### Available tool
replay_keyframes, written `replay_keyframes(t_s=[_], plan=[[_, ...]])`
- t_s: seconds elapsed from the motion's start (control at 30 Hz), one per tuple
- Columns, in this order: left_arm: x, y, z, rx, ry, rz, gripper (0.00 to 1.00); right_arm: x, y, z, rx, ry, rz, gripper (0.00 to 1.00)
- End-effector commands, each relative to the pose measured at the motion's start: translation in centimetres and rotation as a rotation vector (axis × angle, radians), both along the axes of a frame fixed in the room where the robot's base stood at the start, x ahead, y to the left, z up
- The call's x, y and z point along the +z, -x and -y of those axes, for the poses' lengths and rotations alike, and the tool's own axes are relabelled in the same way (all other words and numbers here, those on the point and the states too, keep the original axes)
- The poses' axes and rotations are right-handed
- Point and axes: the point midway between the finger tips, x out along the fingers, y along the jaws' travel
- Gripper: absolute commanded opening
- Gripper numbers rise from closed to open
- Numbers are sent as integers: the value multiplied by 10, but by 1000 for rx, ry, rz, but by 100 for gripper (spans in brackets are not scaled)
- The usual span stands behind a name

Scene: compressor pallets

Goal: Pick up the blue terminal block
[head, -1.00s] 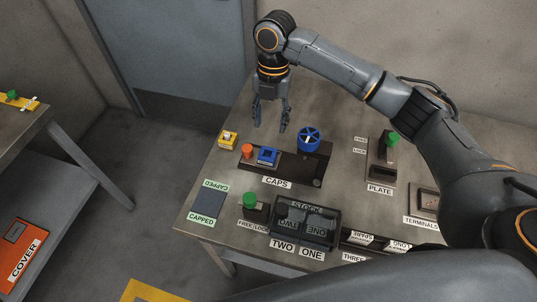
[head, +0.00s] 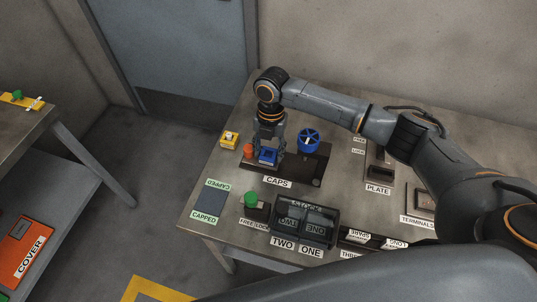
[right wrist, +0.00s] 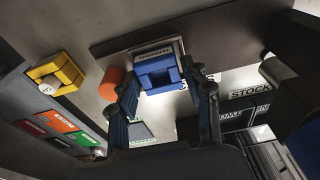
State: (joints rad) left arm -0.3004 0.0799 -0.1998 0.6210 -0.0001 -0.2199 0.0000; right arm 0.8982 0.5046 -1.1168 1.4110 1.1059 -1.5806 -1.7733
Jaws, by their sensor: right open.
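The blue terminal block (head: 267,157) sits on the dark CAPS fixture (head: 308,176), between an orange round cap (head: 248,150) and a blue handwheel (head: 308,139). My right gripper (head: 267,149) points down at the block with its fingers apart. In the right wrist view the blue block (right wrist: 157,72) shows between the two fingertips, one on each side. The fingers appear open, and I cannot tell whether either touches the block. My left gripper is not in view.
A yellow block (head: 229,139) stands left of the fixture. A dark CAPPED pad (head: 211,201), a green-knobbed FREE/LOCK device (head: 251,200) and the STOCK bins (head: 305,222) lie nearer the front. The PLATE stand (head: 381,172) is to the right, partly behind my arm.

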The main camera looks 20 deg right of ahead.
Motion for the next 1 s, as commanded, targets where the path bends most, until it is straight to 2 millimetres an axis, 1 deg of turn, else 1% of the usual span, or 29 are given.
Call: replay_keyframes(t_s=[0.07, 0.17, 0.2, 0.27, 0.53, 0.67, 0.77, 0.87, 1.0], plan=[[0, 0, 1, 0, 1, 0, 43, 0, 0, 0, 0, 0, 0, 49], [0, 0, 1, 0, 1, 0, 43, 0, 0, 0, 0, -1, 1, 31], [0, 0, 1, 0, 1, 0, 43, 0, 0, 0, 0, -1, 1, 23], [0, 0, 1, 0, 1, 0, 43, 0, 0, 0, 0, -1, 1, 12], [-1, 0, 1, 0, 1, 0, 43, 1, -1, 0, 0, -1, 1, 11], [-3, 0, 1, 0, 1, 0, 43, 7, -1, -1, 0, -2, 2, 11], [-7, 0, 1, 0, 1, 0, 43, 16, -2, -1, -1, -3, 4, 11], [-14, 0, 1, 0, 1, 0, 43, 31, -2, -1, 1, -3, 5, 11], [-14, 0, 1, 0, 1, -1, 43, 56, 20, 6, 2, -2, 5, 11]])
